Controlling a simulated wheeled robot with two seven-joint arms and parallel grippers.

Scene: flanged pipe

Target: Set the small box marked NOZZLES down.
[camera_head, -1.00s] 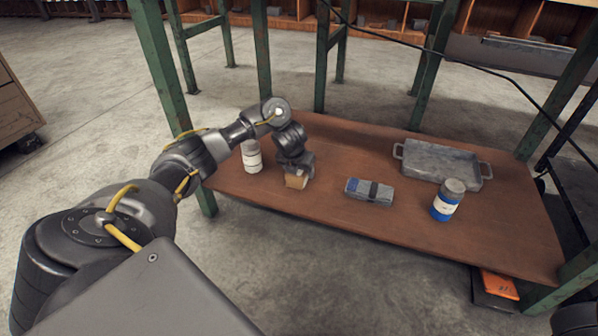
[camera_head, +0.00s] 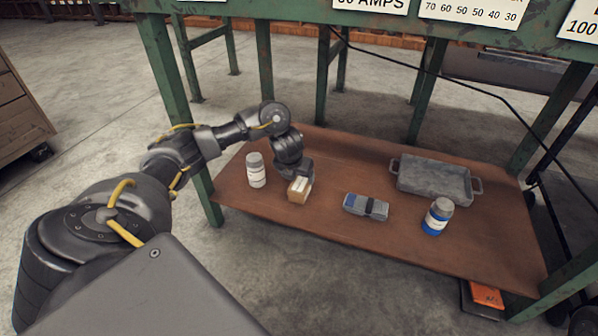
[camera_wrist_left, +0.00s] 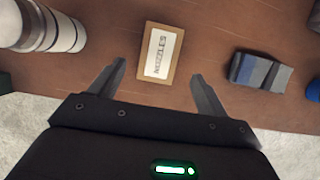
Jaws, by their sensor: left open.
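The small box marked NOZZLES (camera_head: 299,190) is brown cardboard with a white label. It rests on the brown lower shelf (camera_head: 330,219), near its front edge. In the left wrist view the box (camera_wrist_left: 160,53) lies ahead of and between the two fingers, apart from both. My left gripper (camera_wrist_left: 158,90) is open and empty. In the head view my left gripper (camera_head: 302,176) is just behind and above the box, its fingers mostly hidden. My right gripper is not in view.
A white bottle (camera_head: 256,170) stands left of the box. A grey-blue bundle with a dark band (camera_head: 366,205) lies to its right. A blue-and-white jar (camera_head: 437,217) and a grey metal tray (camera_head: 433,180) are farther right. Green legs (camera_head: 165,75) frame the shelf.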

